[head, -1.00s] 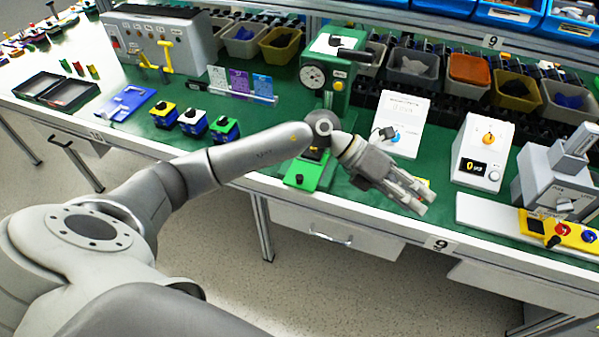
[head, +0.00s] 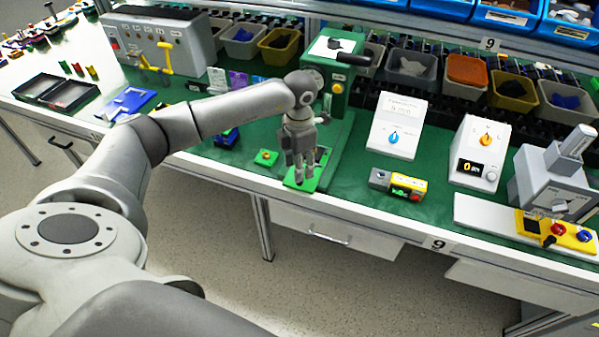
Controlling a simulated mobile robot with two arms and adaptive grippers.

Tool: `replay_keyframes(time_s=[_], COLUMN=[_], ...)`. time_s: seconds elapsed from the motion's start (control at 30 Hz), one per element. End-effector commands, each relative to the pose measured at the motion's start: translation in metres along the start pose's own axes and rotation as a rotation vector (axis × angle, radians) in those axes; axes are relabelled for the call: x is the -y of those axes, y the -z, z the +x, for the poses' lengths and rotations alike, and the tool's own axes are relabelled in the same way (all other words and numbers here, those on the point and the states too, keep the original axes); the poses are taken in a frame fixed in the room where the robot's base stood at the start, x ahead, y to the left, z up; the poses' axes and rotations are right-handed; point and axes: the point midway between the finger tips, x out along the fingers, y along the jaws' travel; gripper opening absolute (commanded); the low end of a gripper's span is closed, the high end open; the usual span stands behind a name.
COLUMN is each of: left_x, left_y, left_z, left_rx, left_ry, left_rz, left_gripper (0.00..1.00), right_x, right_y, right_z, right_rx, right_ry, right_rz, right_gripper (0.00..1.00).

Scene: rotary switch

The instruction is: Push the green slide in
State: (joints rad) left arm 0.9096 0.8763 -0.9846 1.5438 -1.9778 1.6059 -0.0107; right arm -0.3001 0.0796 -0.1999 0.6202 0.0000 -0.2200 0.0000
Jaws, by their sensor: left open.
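The green slide (head: 308,186) sticks out at the front of the green press-like machine (head: 338,100), close to the bench's front edge. My left gripper (head: 300,176) points down over the slide, with its fingers open and nothing seen between them. The fingers cover much of the slide, including the place where its dark knob showed before. I cannot tell whether the fingertips touch it. My left forearm and wrist hide part of the machine's lower body. My right gripper is out of view.
A small green button box (head: 265,157) sits just left of the slide. A grey and yellow button box (head: 400,184) and a white dial unit (head: 396,126) stand to the right. Between them and the slide, the green bench top (head: 345,190) is clear.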

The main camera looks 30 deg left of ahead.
Motion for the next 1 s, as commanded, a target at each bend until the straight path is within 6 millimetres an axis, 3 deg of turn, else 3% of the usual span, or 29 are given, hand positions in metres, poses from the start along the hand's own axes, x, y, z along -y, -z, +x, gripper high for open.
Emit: replay_keyframes(time_s=[0.1, 0.3, 0.63, 0.93, 1.0], left_x=[0.001, 0.001, 0.001, 0.001, 0.001], left_y=[0.000, 0.000, -0.001, -0.001, -0.001], left_z=[0.019, 0.039, 0.043, 0.042, 0.042], left_rx=[-0.002, 0.001, 0.002, 0.002, 0.003], left_ry=[0.003, 0.002, 0.002, 0.002, 0.002], left_rz=[0.000, 0.001, 0.001, 0.001, 0.001], left_gripper=[0.42, 0.42, 0.42, 0.04, 0.00], right_x=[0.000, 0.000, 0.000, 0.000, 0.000], right_y=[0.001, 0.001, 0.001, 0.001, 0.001], right_z=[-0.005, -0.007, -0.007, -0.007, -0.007], right_rx=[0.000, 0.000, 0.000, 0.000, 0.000], right_ry=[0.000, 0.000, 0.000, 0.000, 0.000], right_rz=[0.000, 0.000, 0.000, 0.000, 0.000], right_gripper=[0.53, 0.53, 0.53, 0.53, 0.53])
